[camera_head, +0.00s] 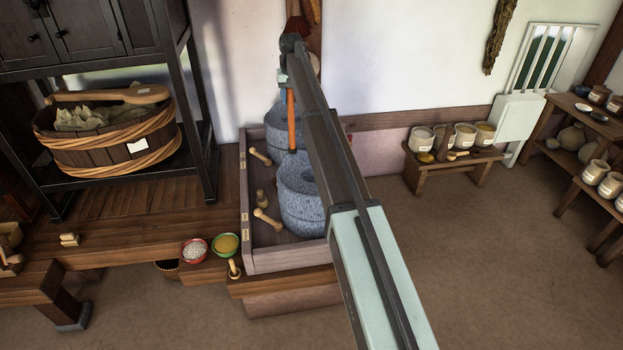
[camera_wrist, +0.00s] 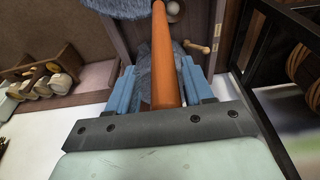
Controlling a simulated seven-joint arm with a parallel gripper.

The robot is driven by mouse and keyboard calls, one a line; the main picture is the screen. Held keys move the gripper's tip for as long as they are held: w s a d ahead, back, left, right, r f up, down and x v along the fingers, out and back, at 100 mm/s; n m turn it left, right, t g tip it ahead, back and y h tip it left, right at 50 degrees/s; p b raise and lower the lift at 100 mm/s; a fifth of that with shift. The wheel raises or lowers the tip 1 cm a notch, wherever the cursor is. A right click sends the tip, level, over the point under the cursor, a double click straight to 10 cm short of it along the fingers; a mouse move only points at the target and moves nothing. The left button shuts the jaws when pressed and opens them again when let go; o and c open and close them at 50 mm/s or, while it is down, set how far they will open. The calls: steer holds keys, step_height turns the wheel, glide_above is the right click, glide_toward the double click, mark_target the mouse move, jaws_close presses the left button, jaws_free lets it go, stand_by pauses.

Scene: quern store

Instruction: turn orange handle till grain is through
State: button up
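The orange handle (camera_head: 291,122) stands upright among the grey stone querns, its lower end at the far rim of the front quern (camera_head: 303,208). A second grey quern (camera_head: 284,122) is behind it. In the wrist view the handle (camera_wrist: 165,55) runs between the two blue fingers of my gripper (camera_wrist: 158,82). The fingers are apart, with a visible gap on the left of the handle and little or none on the right. In the head view my arm hides the fingertips and part of both querns. I cannot see any grain in the querns.
The querns stand in a wooden tray (camera_head: 247,215) with several small wooden pestle-like pieces. Bowls of white grain (camera_head: 194,251) and yellow grain (camera_head: 226,244) sit at its front left. A black cabinet frame (camera_head: 205,120) is on the left; a bench of jars (camera_head: 450,157) is on the right.

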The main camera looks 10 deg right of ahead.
steer(key=shift+w+a+r, duration=0.1)
steer(key=shift+r, duration=4)
